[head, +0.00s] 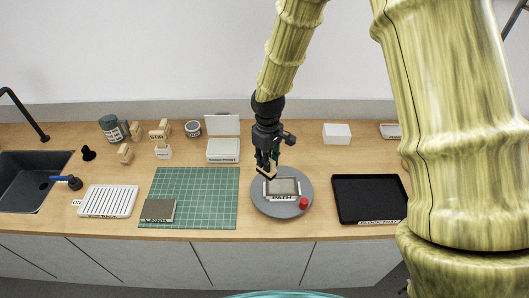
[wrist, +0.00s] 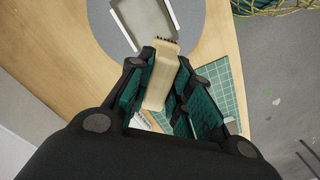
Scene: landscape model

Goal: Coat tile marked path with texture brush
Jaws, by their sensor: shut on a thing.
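The tile marked PATH (head: 285,186) lies in a pale frame on a round grey turntable (head: 260,203), with a PATH label at its front edge. My gripper (head: 267,166) is above the turntable's back left part and is shut on the texture brush. In the wrist view the brush (wrist: 160,82) is a pale wooden block with short dark bristles, held between the fingers. Its bristles point to the near edge of the framed tile (wrist: 150,16). I cannot tell whether they touch it. The tile's surface looks plain grey-beige.
A red knob (head: 303,203) sits at the turntable's front right. A black tray (head: 369,221) stands to the right. A green cutting mat (head: 205,200) with a grey tile (head: 158,210) and a white slatted rack (head: 108,201) lie left. Wooden stamps (head: 160,133) and an open white box (head: 223,150) stand behind.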

